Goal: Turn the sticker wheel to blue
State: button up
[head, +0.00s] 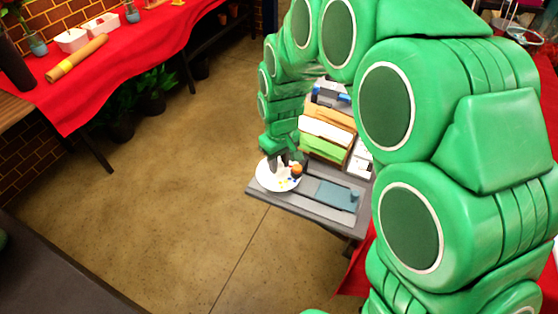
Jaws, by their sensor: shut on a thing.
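The sticker wheel (266,182) is a white disc with small coloured spots, including yellow and blue ones, on the left end of a small grey table. An orange-brown round piece shows at its right side. My gripper (285,165) points down over the wheel and is shut on part of it near the middle. The fingers hide the exact hold and part of the disc. The spots are too small to tell which colour is selected.
The grey table (262,194) also bears a blue-grey flat plate (333,194) and stacked coloured boxes (325,132) close behind my gripper. A red-covered table (120,70) with white bins and a brown roll stands at upper left. The floor between is clear.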

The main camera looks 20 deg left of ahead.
aim_at(279, 164)
dwell(0.3)
jog(key=o, duration=0.8)
jog(key=shift+c, duration=0.2)
notch_tip(279, 164, up, 7)
jog(key=shift+w+f, duration=0.1)
jog(key=shift+r, duration=0.5)
jog(key=shift+d, duration=0.15)
